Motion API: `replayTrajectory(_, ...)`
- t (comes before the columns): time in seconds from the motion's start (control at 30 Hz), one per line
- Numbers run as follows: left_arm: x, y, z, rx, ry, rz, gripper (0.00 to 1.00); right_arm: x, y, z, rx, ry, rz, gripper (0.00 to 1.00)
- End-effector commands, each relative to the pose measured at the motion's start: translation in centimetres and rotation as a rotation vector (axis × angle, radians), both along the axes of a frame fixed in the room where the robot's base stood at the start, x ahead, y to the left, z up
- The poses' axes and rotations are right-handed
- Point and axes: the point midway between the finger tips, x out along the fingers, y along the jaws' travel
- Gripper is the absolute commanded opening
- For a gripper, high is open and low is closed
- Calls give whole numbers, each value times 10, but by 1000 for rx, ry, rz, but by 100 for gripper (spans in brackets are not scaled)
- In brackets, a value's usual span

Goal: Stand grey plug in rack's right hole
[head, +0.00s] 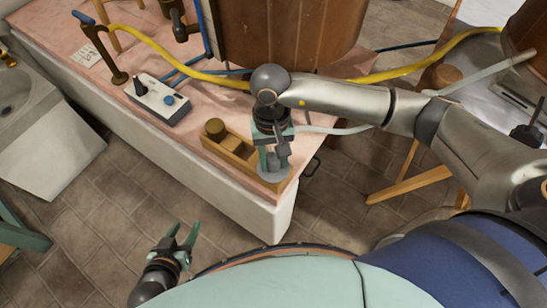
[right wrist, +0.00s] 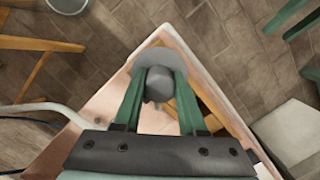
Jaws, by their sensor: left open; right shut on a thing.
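The grey plug (right wrist: 158,84) is between the green fingers of my right gripper (right wrist: 160,75) in the right wrist view. In the head view my right gripper (head: 273,158) points down over the right end of the wooden rack (head: 243,166), at the table's near corner. A pale grey disc (head: 273,174) shows just below the fingers; I cannot tell whether it belongs to the plug. The rack's right hole is hidden behind the gripper and disc. A brown round plug (head: 215,127) stands at the rack's left end. My left gripper (head: 180,231) is open and empty, over the floor.
The pink table top (head: 195,110) ends close to the rack. A large wooden vat (head: 285,35), a yellow hose (head: 150,45) and a pale hose (head: 330,130) are behind and beside my right arm.

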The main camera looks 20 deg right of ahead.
Motion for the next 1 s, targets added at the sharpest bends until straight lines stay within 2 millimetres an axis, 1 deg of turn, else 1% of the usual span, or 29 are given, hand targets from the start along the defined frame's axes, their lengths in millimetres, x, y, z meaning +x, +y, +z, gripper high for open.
replayTrajectory(0.03,-9,1,-7,6,30,-3,53,0,0,1,0,0,0,0)
replayTrajectory(0.1,-10,1,-7,7,33,-4,53,0,0,1,0,0,0,0)
replayTrajectory(0.87,-11,3,-14,13,35,-5,53,0,0,-2,0,0,0,0)
replayTrajectory(0.9,-11,3,-14,13,35,-5,53,0,0,-2,0,0,0,42)
replayTrajectory(1.0,-11,3,-14,14,34,-6,53,0,0,-2,0,0,0,53)
